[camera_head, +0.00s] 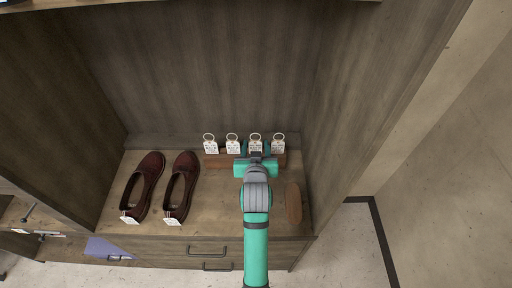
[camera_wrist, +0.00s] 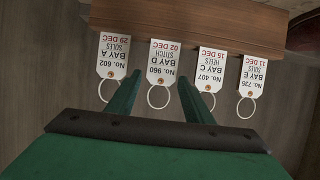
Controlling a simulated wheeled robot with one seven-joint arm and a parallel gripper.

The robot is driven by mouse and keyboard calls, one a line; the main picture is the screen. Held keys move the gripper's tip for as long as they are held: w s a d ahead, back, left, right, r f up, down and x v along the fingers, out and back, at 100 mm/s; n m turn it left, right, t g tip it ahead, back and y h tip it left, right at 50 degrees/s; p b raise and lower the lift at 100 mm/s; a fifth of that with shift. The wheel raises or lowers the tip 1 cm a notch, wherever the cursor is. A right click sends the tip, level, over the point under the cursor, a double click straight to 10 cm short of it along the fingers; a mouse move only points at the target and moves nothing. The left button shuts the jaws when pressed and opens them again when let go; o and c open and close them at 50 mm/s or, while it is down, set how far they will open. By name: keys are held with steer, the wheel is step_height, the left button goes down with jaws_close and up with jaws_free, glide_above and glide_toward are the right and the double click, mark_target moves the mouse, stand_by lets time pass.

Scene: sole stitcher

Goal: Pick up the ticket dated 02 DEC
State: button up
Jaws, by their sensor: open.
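The ticket dated 02 DEC (camera_wrist: 162,62) is a white tag reading No. 960, BAY D, STITCH. It shows upside down in the wrist view, second from the left, with its metal ring toward my gripper. In the head view it appears to be the third tag from the left (camera_head: 256,147), partly behind my gripper (camera_head: 256,158). My gripper (camera_wrist: 161,80) is open. Its two green fingers lie either side of this ticket's ring and lower end in the wrist view, with nothing held. Whether they are at the ticket's depth I cannot tell.
Neighbouring tickets are 29 DEC (camera_wrist: 113,54), 15 DEC (camera_wrist: 210,68) and 11 DEC (camera_wrist: 259,76), close on both sides. All stand in a wooden block (camera_wrist: 200,20). Brown shoes (camera_head: 141,187) stand left on the shelf; a brown oval object (camera_head: 293,203) lies right. Cabinet walls enclose the sides.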

steer(key=x, duration=0.7)
steer(key=c, duration=0.8)
